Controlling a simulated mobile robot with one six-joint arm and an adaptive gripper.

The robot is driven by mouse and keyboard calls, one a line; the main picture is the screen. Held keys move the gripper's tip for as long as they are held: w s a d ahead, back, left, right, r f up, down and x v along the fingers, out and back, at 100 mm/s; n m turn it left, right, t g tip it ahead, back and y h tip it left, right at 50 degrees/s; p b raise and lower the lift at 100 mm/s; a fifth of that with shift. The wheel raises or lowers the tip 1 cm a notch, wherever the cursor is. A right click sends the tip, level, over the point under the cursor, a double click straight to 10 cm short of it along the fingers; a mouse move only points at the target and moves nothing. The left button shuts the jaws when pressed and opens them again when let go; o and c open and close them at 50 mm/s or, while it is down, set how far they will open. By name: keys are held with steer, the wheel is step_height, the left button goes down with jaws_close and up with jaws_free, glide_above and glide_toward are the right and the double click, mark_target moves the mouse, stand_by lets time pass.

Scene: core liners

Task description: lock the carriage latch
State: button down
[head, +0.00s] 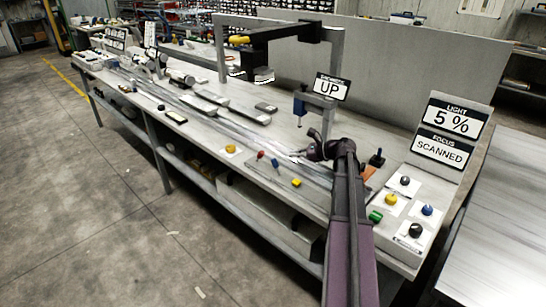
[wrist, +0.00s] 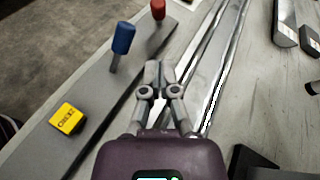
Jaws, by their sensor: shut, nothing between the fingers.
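A blue-topped lever (wrist: 122,38) and a red-topped lever (wrist: 158,10) stand upright on a grey strip along the bench's front edge. A yellow block with dark lettering (wrist: 67,118) sits on the same strip. The head view also shows the blue lever (head: 275,163), the red lever (head: 261,155) and the yellow block (head: 296,182). I cannot tell which of these is the carriage latch. My gripper (wrist: 159,72) is shut and empty, to the right of the blue lever and apart from it, over the edge of the metal rail (wrist: 205,62).
A sign reading UP (head: 329,88) stands behind my arm. Grey blocks (head: 213,97) lie behind the rail.

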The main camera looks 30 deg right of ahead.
mark_target(260, 156)
steer(key=shift+a, duration=0.1)
steer(key=shift+b+x, duration=1.6)
steer(key=shift+x, duration=3.3)
